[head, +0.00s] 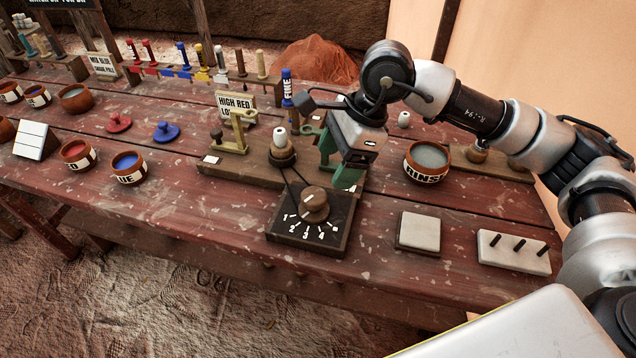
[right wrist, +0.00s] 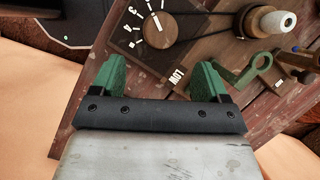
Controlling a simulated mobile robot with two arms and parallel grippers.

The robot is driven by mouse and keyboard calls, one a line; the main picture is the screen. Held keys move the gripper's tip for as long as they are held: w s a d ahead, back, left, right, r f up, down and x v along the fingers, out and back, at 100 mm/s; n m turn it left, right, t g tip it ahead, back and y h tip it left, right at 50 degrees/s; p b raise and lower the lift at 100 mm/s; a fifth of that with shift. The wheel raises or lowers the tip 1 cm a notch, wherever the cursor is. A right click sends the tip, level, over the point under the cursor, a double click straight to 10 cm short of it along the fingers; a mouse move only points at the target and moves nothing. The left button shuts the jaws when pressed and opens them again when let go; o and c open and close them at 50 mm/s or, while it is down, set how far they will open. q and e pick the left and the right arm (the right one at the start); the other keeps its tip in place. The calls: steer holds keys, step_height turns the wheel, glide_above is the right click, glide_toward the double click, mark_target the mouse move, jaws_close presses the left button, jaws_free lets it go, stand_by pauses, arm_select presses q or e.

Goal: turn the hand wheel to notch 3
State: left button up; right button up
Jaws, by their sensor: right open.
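The hand wheel (head: 315,208) is a round brown wooden knob on a dark square dial plate (head: 285,236) with white marks 1 to 4 along its front. A white line shows on the knob; I cannot tell surely which notch it points to. In the right wrist view the knob (right wrist: 158,30) sits beyond the fingertips, with the 3 and 4 beside it. My right gripper (head: 338,165) has green fingers; it is open and empty, above and behind the wheel, apart from it. The fingers (right wrist: 160,78) also show spread in the right wrist view. My left gripper is out of view.
A wooden base with a white-topped spindle (head: 280,136) stands behind the dial, joined by dark cords. A RINSE bowl (head: 427,163) is to the right. A pale square tile (head: 419,231) and a pegged block (head: 513,252) lie front right.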

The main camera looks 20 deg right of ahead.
mark_target(317, 194)
steer(key=x, duration=0.3)
steer(key=shift+a+f, duration=0.2)
steer(key=shift+f, duration=0.1)
steer(key=x, duration=0.2)
steer(key=shift+w+a+f, duration=0.1)
steer(key=shift+f, duration=0.25)
steer(key=shift+a+f, duration=0.25)
steer(key=shift+f, duration=0.4)
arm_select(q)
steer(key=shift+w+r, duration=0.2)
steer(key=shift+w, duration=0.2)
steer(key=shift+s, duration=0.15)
arm_select(e)
steer(key=shift+c, duration=0.3)
